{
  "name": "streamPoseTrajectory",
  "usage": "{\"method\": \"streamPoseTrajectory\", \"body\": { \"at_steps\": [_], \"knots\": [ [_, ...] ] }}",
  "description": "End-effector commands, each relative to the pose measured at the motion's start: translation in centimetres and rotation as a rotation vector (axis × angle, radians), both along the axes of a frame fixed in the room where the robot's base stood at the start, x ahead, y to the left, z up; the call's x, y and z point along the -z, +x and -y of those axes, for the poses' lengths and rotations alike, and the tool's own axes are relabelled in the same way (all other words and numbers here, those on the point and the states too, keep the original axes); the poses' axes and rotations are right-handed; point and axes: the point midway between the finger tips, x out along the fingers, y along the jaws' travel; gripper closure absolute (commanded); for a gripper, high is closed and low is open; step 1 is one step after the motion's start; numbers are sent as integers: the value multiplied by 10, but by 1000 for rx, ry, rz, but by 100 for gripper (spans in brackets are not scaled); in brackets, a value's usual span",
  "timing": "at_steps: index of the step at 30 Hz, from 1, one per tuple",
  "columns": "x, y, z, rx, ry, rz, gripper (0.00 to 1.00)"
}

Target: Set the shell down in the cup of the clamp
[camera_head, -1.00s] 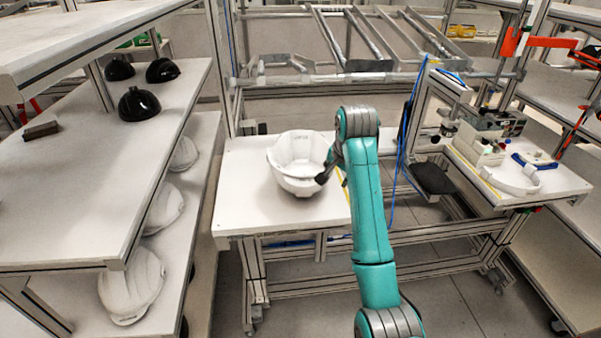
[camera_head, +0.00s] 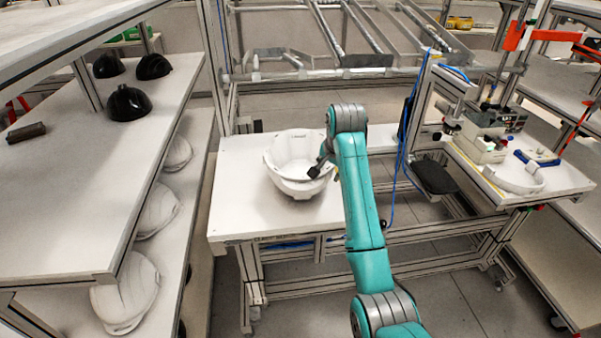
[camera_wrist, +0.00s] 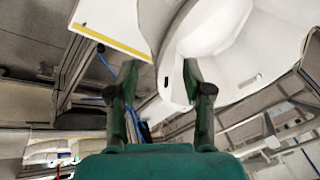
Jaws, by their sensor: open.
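A white helmet shell (camera_head: 284,160) rests open side up on the white table in the head view. A second rim or layer shows low on it; I cannot tell whether that is another shell or a cup. My gripper (camera_head: 318,166) is at the shell's right side, with a dark finger in front of its wall. In the wrist view my gripper (camera_wrist: 161,68) is open, and the edge of the white shell (camera_wrist: 225,50) reaches between the fingers, near the right one. Contact is unclear. I cannot identify the clamp for certain; a white curved piece (camera_head: 514,180) lies on the right bench.
The white table (camera_head: 235,205) is bare left of the shell. A shelf (camera_head: 70,215) on the left holds black shells (camera_head: 128,103), with white shells (camera_head: 122,292) below. A dark seat-like pad (camera_head: 434,177) and blue cables stand between table and right bench. A metal frame is behind.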

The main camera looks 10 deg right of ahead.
Motion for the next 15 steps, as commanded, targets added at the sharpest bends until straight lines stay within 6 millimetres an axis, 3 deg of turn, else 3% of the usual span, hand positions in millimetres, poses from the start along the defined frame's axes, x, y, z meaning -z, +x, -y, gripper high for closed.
{"method": "streamPoseTrajectory", "body": {
  "at_steps": [15],
  "knots": [
    [47,22,-1,0,0,0,50]
  ]
}}
